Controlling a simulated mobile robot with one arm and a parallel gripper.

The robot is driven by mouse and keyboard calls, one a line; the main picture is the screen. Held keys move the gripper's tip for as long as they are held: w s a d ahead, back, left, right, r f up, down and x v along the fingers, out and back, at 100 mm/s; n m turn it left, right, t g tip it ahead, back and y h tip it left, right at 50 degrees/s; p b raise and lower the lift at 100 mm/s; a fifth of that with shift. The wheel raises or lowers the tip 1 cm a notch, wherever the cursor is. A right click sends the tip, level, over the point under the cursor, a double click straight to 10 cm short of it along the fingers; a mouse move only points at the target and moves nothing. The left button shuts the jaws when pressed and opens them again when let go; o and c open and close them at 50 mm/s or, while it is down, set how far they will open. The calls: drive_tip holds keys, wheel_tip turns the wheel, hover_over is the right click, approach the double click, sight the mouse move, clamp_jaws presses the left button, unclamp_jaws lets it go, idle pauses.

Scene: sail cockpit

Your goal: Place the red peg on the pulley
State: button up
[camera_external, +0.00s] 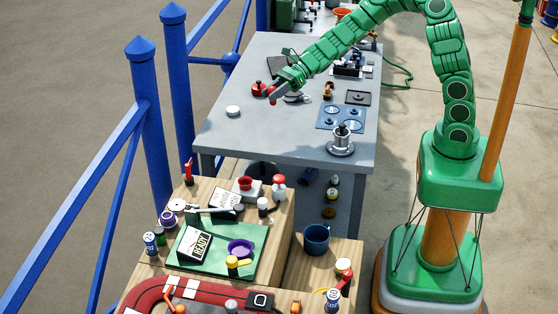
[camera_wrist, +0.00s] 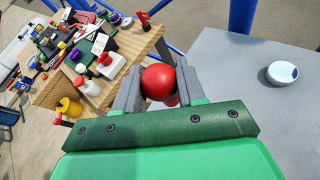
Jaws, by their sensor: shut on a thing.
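My gripper (camera_wrist: 157,85) is shut on the red peg (camera_wrist: 158,80), whose round red top shows between the two grey fingers in the wrist view. The lower part of the peg is mostly hidden. In the external view, my gripper (camera_external: 276,92) is over the far left part of the grey table, with the red peg (camera_external: 272,98) at its tip. I cannot tell for certain which thing is the pulley. A silver drum on a round flange (camera_external: 341,148) stands near the table's front right corner, well apart from my gripper.
A white round disc (camera_external: 233,111) lies on the grey table (camera_external: 270,140); it also shows in the wrist view (camera_wrist: 282,73). A blue plate with round holes (camera_external: 340,117) lies behind the drum. Wooden boxes with many small items stand in front. Blue railings (camera_external: 146,90) run along the left.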

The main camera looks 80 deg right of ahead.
drive_tip(key=shift+s+r, duration=0.1)
drive_tip(key=shift+s, duration=0.2)
drive_tip(key=s+d+r+m+t+h, duration=0.1)
drive_tip(key=s+d+r, duration=0.1)
drive_tip(key=s+d, duration=0.7)
drive_tip(key=s+d+r, duration=0.1)
drive_tip(key=s+d, duration=0.5)
drive_tip(key=d, duration=0.6)
hover_over(293, 96)
drive_tip(key=s+d, duration=0.2)
drive_tip(key=f, duration=0.7)
drive_tip(key=shift+w+f, duration=0.25)
drive_tip(key=shift+f, duration=0.15)
drive_tip(key=shift+w+d+f, duration=0.2)
drive_tip(key=shift+w+f, duration=0.25)
drive_tip(key=shift+f, duration=0.1)
drive_tip(key=shift+w+d+f, duration=0.15)
drive_tip(key=shift+w+f, duration=0.25)
drive_tip(key=shift+f, duration=1.5)
drive_tip(key=shift+f, duration=0.15)
drive_tip(key=o, duration=1)
